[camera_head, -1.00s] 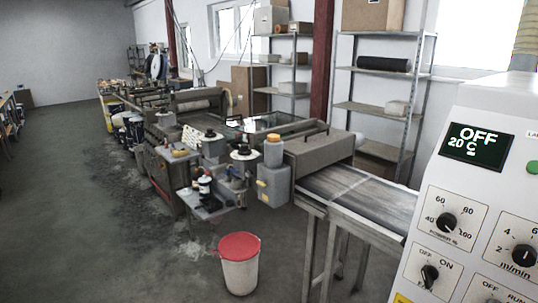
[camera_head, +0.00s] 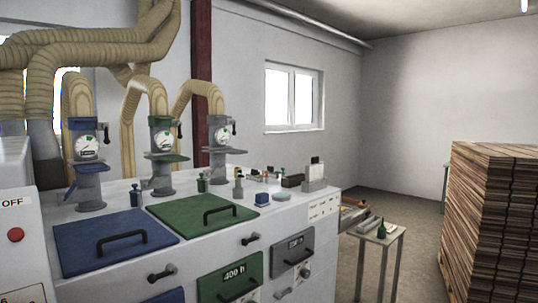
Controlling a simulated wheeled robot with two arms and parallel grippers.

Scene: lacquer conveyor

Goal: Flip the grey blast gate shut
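The grey blast gate (camera_head: 222,152) is the rightmost of three duct gates on top of the white machine. It has a grey plate under a round dial (camera_head: 222,135) and a small dark handle at its upper right. A ribbed beige hose curves down into it. It is small in view, so I cannot tell whether it is open or shut. The green gate (camera_head: 166,158) stands to its left, and the blue gate (camera_head: 89,166) further left. Neither of my grippers shows in the head view.
The white machine (camera_head: 200,244) has a blue lid (camera_head: 113,236) and a green lid (camera_head: 201,211) in front of the gates. Small bottles and boxes stand on its right end. A small table (camera_head: 390,240) and stacked wooden boards (camera_head: 490,225) stand right, with floor between.

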